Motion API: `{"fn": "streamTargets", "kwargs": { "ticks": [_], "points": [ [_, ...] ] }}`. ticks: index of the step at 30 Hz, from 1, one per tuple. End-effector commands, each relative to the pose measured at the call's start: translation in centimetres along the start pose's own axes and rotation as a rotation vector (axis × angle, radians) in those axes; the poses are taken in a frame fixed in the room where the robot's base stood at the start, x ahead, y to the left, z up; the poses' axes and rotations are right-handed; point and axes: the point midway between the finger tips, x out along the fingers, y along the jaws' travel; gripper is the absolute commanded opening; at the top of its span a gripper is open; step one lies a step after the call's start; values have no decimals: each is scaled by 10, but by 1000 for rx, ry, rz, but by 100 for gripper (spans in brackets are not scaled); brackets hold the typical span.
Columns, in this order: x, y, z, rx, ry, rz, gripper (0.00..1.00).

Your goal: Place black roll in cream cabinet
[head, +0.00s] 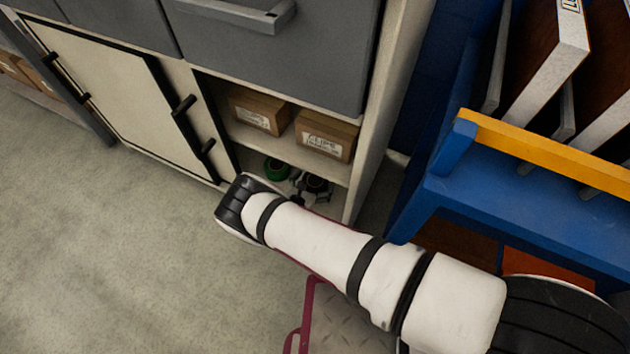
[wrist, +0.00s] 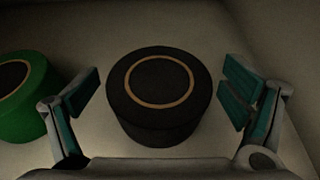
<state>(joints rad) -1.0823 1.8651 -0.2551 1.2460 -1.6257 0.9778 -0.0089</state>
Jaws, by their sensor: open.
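The black roll (wrist: 158,96), with a tan ring on its top, stands upright on a pale surface in the wrist view. My gripper (wrist: 160,95) is open, with one teal-padded finger on each side of the roll and gaps showing between pads and roll. In the head view my gripper (head: 311,186) is in the low open compartment of the cream cabinet (head: 355,190), below its shelf. The roll is partly hidden there by my gripper and arm. A door of the cream cabinet (head: 105,88) with black handles is shut at the left.
A green roll (wrist: 24,94) stands left of the black one and also shows in the head view (head: 277,169). Two cardboard boxes (head: 325,136) sit on the shelf above. A blue rack (head: 520,205) stands close on the right. Floor at the left is clear.

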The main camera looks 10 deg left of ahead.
Motion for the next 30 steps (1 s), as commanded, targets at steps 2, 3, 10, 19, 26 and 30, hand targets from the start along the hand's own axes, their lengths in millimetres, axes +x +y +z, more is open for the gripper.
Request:
{"fn": "streamTargets", "kwargs": {
  "ticks": [2,3,10,19,26,30],
  "points": [
    [-13,1,1,-1,2,2,93],
    [-20,2,1,-1,2,4,93],
    [-69,1,2,-2,3,3,93],
    [-111,0,0,-1,2,2,93],
    [-118,0,0,-1,1,0,93],
    [-118,0,-1,0,1,0,93]
  ]
}}
